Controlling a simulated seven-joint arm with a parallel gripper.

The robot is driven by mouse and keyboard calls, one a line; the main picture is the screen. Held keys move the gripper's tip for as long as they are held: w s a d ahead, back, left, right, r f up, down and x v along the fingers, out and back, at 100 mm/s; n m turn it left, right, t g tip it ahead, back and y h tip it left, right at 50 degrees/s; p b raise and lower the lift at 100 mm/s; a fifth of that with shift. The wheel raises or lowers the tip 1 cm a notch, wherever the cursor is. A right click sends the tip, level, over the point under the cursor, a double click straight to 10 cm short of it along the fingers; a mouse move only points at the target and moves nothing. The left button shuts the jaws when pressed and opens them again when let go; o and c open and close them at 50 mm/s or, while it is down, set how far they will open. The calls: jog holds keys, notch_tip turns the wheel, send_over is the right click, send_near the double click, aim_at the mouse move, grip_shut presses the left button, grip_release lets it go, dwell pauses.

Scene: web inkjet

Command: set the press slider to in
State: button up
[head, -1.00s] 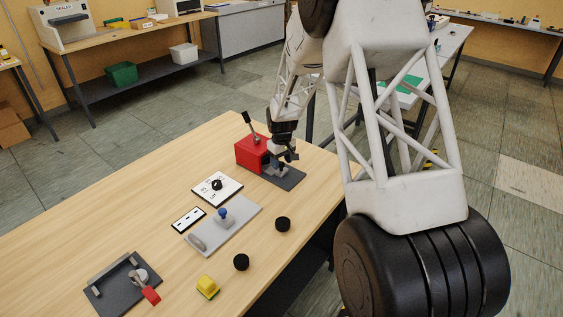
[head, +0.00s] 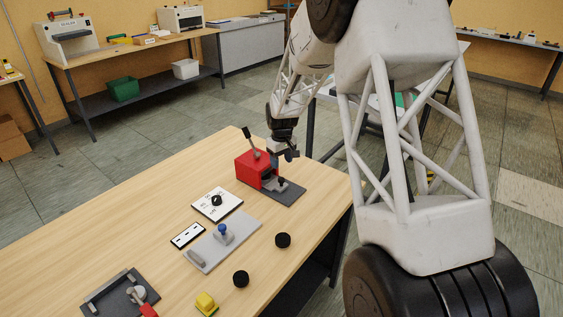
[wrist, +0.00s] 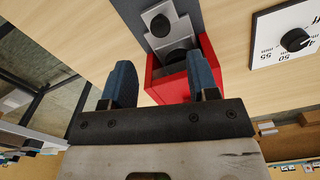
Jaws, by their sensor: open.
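The press is a red block (head: 249,170) with an upright black-handled lever, on a dark base plate (head: 288,195) at the table's far right. Its grey slider with a black knob (head: 283,182) lies on the plate in front of the block's dark opening. My gripper (head: 286,155) is open and empty, above the press and apart from the knob. In the wrist view my gripper's blue fingers (wrist: 159,68) are spread wide. The grey slider (wrist: 151,16) shows beyond them with its knob, and the red block (wrist: 170,88) shows between them. How far the slider sits inside the block is unclear.
A white dial card (head: 217,204), a grey plate with a blue knob (head: 222,240) and two black discs (head: 283,240) stand nearby. A yellow block (head: 206,303) and a dark fixture (head: 120,295) are nearer. The table's right edge is close to the press.

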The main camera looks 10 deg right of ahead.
jog(key=shift+s+a, duration=0.1)
jog(key=shift+a, duration=0.05)
jog(key=c, duration=0.6)
jog(key=shift+s+a+f+m+t+y, duration=0.1)
jog(key=shift+s+a+m+t+y, duration=0.2)
jog(key=shift+s+a+m+y, duration=0.15)
grip_shut()
jog(key=s+d+m+t+h, duration=0.2)
jog(key=s+m+t, duration=0.4)
jog(key=s+m, duration=0.6)
jog(key=d+m, duration=0.1)
jog(key=m, duration=0.3)
jog(key=shift+d+t, duration=0.2)
jog(key=shift+t, duration=0.2)
jog(key=shift+w, duration=0.1)
